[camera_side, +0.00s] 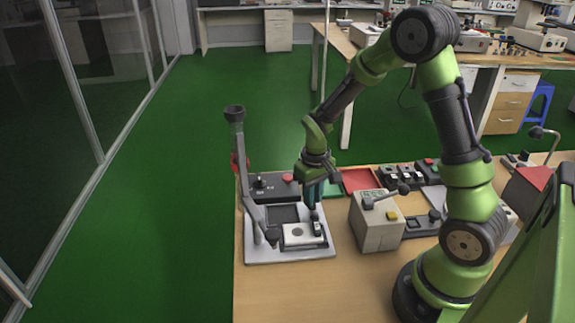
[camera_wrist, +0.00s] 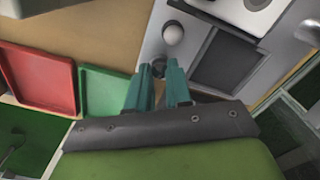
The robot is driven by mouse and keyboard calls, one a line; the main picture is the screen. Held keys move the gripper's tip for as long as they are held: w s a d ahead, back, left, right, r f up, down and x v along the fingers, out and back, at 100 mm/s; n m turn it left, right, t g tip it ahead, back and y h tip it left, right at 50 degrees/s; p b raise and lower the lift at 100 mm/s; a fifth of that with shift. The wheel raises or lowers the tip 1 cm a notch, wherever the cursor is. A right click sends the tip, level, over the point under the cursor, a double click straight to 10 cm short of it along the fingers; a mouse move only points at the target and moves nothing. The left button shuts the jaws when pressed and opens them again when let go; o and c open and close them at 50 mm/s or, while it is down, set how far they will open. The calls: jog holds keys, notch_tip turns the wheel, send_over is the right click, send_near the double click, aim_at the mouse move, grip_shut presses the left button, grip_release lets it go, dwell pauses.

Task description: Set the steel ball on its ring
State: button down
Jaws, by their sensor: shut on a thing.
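My gripper (camera_wrist: 158,72) has its two teal fingers close together on a dark, round thing, which looks like the steel ball (camera_wrist: 158,65); the fingers partly hide it. In the side view my gripper (camera_side: 314,206) points down over the right part of a pale base plate (camera_side: 262,254), with the dark ball just below its fingertips. A pale, rounded knob (camera_wrist: 172,33) stands near the fingertips in the wrist view.
A grey upright stand (camera_side: 248,185) rises at the plate's left. A dark recess (camera_wrist: 226,62) lies in the plate. Red (camera_wrist: 38,75) and green (camera_wrist: 104,92) trays lie beside the plate. A grey lever box (camera_side: 377,222) stands right of the gripper. The table front is clear.

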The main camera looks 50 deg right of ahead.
jog(key=shift+f, duration=0.25)
jog(key=c, duration=1)
grip_release()
jog(key=shift+o, duration=0.2)
jog(key=shift+r, duration=0.1)
jog(key=shift+r, duration=2.9)
